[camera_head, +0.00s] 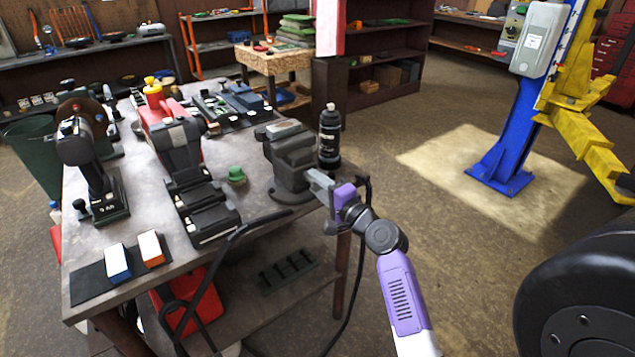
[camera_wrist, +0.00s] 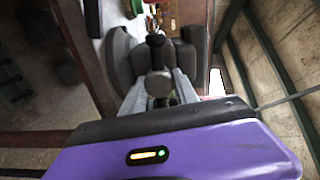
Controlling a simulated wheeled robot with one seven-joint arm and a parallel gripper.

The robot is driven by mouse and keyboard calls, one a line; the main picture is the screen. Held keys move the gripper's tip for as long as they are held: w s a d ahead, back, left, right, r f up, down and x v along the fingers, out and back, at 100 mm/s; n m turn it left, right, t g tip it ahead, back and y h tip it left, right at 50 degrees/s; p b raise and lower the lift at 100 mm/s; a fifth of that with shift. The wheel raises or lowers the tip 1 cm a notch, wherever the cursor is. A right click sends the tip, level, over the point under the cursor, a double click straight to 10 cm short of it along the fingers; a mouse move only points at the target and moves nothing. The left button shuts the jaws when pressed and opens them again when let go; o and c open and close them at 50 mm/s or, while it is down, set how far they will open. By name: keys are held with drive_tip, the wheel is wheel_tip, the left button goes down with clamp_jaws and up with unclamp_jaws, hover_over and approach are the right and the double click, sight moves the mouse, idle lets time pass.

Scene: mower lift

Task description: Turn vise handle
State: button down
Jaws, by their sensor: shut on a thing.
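The dark grey vise (camera_head: 290,158) stands on the front right edge of the workbench (camera_head: 262,202). My gripper (camera_head: 318,184) is at the front of the vise, by the bench edge, with my arm coming in from the lower right. In the wrist view the two grey fingers of my gripper (camera_wrist: 160,94) are closed in on the vise handle (camera_wrist: 158,82), whose round grey end shows between them. The vise body (camera_wrist: 122,58) is just beyond. The rest of the handle is hidden behind the fingers and my wrist.
A black bottle (camera_head: 329,136) stands right behind the vise. A green knob-like piece (camera_head: 236,175) and black tool chargers (camera_head: 206,212) are to its left. A black cable (camera_head: 240,232) hangs over the front edge. A blue and yellow lift (camera_head: 510,140) and dark wheel (camera_head: 580,290) are at the right.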

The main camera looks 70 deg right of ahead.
drive_tip(key=shift+s, duration=0.1)
idle(0.3)
drive_tip(key=c, duration=0.9)
unclamp_jaws()
drive_tip(key=shift+c, duration=0.2)
drive_tip(key=b+v, duration=0.1)
drive_tip(key=v, duration=0.6)
drive_tip(key=shift+s+b, duration=0.3)
drive_tip(key=shift+s, duration=0.05)
drive_tip(key=shift+a, duration=0.15)
